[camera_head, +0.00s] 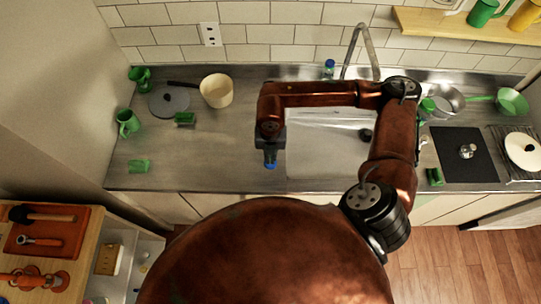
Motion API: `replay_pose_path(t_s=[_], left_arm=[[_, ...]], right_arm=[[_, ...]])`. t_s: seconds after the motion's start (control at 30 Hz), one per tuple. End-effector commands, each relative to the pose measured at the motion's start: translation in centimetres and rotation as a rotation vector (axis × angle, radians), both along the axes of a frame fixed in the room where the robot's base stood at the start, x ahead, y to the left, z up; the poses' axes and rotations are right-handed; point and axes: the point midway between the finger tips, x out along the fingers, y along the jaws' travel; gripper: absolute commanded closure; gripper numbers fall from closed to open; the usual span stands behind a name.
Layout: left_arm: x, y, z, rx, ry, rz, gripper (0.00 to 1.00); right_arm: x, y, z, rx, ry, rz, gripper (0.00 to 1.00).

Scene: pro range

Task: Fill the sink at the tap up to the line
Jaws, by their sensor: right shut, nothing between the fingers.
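The sink (318,160) is a pale basin set in the steel counter, partly covered by my right arm. A dark round spot (365,135), perhaps the drain, shows near its right side. I cannot make out a fill line or any water. The tap (360,42) is a tall curved steel spout behind the sink, its lower part hidden behind my arm. My right gripper (270,161) points down over the counter at the sink's left edge. It is shut and empty, with blue at its tips, apart from the tap. My left gripper is not in view.
A beige pot (216,90), a grey lid (168,102), green mugs (128,122) and green blocks stand on the left counter. A small bottle (328,68) stands behind the sink. A steel pan (446,99) and a dark hob (460,160) are at right. The front left counter is mostly clear.

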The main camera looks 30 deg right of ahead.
Motion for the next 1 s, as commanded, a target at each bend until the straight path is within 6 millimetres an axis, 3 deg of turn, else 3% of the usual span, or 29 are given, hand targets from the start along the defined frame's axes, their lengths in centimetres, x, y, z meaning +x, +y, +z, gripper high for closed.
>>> replay_pose_path(t_s=[1.0], left_arm=[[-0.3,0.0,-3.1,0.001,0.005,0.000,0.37]], right_arm=[[0.0,-0.1,-3.6,-0.001,0.000,-0.001,1.00]])
